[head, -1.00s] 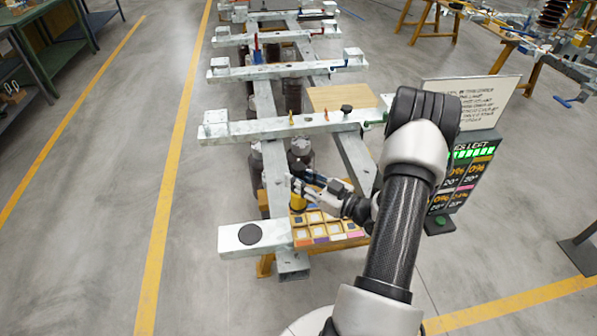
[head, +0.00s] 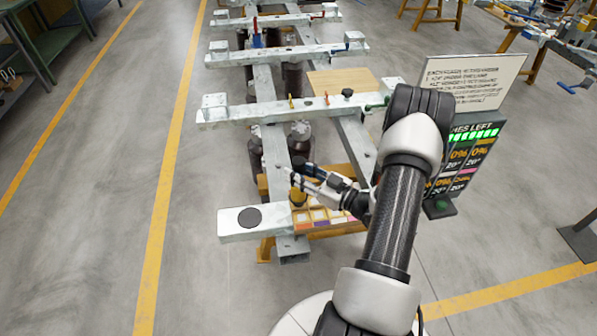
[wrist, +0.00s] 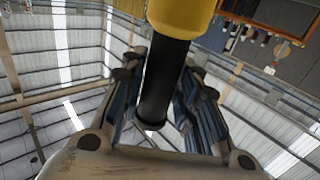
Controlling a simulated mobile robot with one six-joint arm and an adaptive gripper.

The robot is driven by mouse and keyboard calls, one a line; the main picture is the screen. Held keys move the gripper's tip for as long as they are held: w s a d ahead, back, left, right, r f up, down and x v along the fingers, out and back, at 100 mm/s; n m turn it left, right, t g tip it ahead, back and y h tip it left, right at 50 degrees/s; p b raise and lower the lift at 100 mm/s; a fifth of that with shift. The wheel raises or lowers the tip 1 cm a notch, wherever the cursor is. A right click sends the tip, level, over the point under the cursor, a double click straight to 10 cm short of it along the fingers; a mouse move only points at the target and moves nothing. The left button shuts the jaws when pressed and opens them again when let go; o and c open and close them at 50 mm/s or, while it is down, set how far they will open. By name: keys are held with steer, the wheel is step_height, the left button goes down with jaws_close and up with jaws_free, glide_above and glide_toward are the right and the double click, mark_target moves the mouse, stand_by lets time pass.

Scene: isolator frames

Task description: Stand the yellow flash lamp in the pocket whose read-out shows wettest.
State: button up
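The yellow flash lamp has a yellow head (wrist: 182,14) and a black barrel (wrist: 162,85) in the wrist view. My gripper (wrist: 160,75) has its blue-padded fingers closed on both sides of the barrel. In the head view my gripper (head: 297,178) is over the left end of a wooden pocket tray (head: 330,234), and the lamp (head: 298,199) shows small below it. Whether the lamp touches the tray is not clear. Several pockets have coloured labels; my arm hides the tray's right side. The read-out board (head: 462,165) stands at right, partly hidden, with percentages and temperatures too small to read surely.
Grey steel frame beams (head: 285,115) with small upright pegs lie behind the tray. A white notice board (head: 470,82) stands behind the read-out.

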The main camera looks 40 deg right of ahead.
steer(key=shift+o, duration=1.4)
steer(key=shift+r, duration=0.1)
steer(key=shift+r, duration=0.2)
steer(key=p+v, duration=0.2)
steer(key=v, duration=1)
